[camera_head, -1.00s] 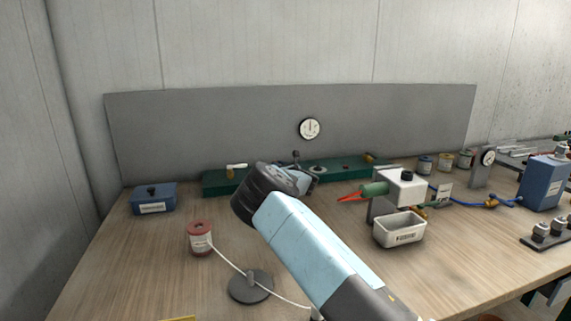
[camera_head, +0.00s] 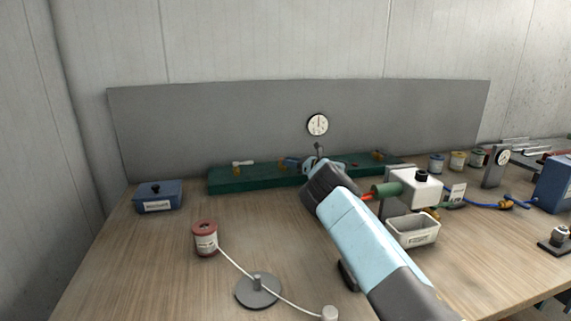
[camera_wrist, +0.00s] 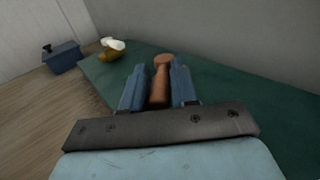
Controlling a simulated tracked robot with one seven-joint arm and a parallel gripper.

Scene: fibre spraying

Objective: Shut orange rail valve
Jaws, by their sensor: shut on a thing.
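The orange rail valve shows in the wrist view as an orange-brown handle (camera_wrist: 159,82) with a rounded end, above the green rail (camera_wrist: 240,98). My gripper (camera_wrist: 158,84) is shut on this handle, with one blue-grey finger on each side of it. In the head view my gripper (camera_head: 294,162) is at the middle of the green rail (camera_head: 222,181), below the round gauge (camera_head: 317,125). The valve's body is also hidden.
A white-handled brass valve (camera_head: 243,164) sits on the rail to the left, and another brass fitting (camera_head: 378,155) to the right. A white box with a green nozzle (camera_head: 384,190) and a white bin (camera_head: 414,230) stand close right of my arm. A red spool (camera_head: 205,239) stands front left.

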